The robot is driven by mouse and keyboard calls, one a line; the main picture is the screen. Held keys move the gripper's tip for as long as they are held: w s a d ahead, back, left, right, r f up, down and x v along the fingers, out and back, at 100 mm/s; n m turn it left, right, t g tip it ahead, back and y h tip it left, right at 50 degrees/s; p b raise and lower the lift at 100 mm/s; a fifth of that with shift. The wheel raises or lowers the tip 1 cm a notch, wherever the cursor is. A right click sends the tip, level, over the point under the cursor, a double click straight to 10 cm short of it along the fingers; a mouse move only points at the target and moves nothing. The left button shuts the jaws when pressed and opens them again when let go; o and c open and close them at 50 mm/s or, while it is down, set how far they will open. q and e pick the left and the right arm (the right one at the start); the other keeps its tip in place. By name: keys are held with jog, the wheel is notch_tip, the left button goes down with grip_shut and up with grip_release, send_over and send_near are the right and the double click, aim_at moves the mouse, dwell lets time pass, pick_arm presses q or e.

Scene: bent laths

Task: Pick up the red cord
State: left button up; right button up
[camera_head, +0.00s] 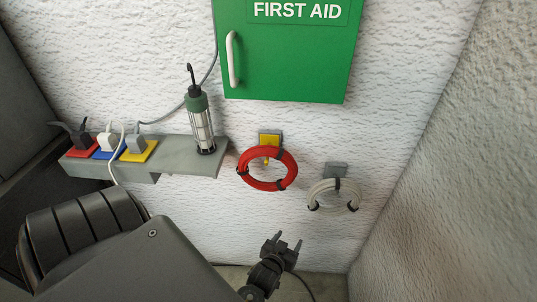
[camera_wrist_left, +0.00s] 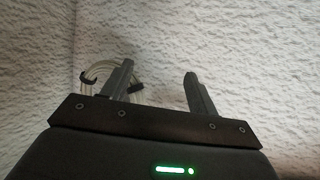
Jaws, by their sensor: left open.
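The red cord (camera_head: 262,184) is a coil with dark ties, hanging from a hook on a yellow plate (camera_head: 269,139) on the white wall. It does not show in the left wrist view. My left gripper (camera_head: 288,241) is below the red cord in the head view, apart from it, with its jaws open and empty. In the left wrist view its two fingers (camera_wrist_left: 160,72) stand apart with bare wall between them. My right gripper is not in view.
A pale cord coil (camera_head: 333,209) hangs from a grey plate (camera_head: 336,170) to the right; it shows behind a finger in the wrist view (camera_wrist_left: 98,72). A green first aid cabinet (camera_head: 290,60) is above. A grey shelf (camera_head: 178,155) holds a lamp (camera_head: 200,122) and plugs.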

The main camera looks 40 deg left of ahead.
pick_arm(q)
notch_tip(320, 180, up, 16)
jog(key=w+a+n+t+y+p, duration=0.1)
jog(key=w+a+n+t+y, duration=0.1)
jog(key=n, duration=0.1)
jog(key=n+t+y+p, duration=0.1)
jog(key=n+y, duration=0.1)
jog(key=n, duration=0.1)
send_near(289, 168)
jog(key=x, duration=0.3)
jog(key=p+x, duration=0.1)
jog(key=x, duration=0.4)
jog(key=shift+w+a+f, duration=0.1)
jog(key=shift+w+a, duration=0.05)
jog(key=p+x, duration=0.2)
jog(key=x, duration=0.2)
jog(key=shift+w+a+r+p, duration=0.15)
jog(key=shift+a+r+p, duration=0.05)
jog(key=shift+a+p, duration=0.1)
jog(key=shift+w+a+f, duration=0.1)
jog(key=shift+w, duration=0.25)
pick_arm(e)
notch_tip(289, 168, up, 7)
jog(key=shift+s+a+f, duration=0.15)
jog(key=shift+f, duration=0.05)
pick_arm(q)
jog(key=shift+c, duration=1)
grip_shut()
